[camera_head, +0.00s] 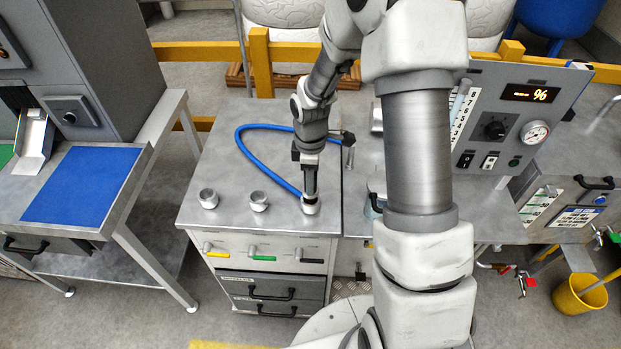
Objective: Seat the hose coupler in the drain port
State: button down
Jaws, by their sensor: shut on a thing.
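My gripper (309,190) points down over the front right of the grey metal bench top (232,163). It is shut on the hose coupler (310,205), which sits at the end of the blue hose (247,150). The coupler is at a port near the front edge; my gripper partly hides it, and I cannot tell whether it is fully seated. Two more metal ports, a left one (208,198) and a middle one (258,201), stand in a row to its left, with no hose on them. The hose loops back and left across the bench.
A control panel (515,115) with a gauge stands at right. A side table with a blue mat (82,184) is at left. A yellow rail (200,52) runs behind. My arm blocks the middle right.

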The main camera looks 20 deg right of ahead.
jog(key=shift+f+b, duration=1)
jog(key=shift+f, duration=0.4)
jog(key=shift+c, duration=2.2)
grip_release()
jog(key=shift+r, duration=0.1)
notch_tip(320, 180, up, 18)
jog(key=shift+f, duration=0.25)
jog(key=s+r+m+t, duration=0.2)
jog(key=s+r+m, duration=0.3)
jog(key=s, duration=0.5)
jog(key=s+r+m+t, duration=0.3)
jog(key=s+r+m, duration=0.3)
jog(key=s+m, duration=0.3)
jog(key=shift+s+t, duration=0.3)
jog(key=shift+s, duration=0.4)
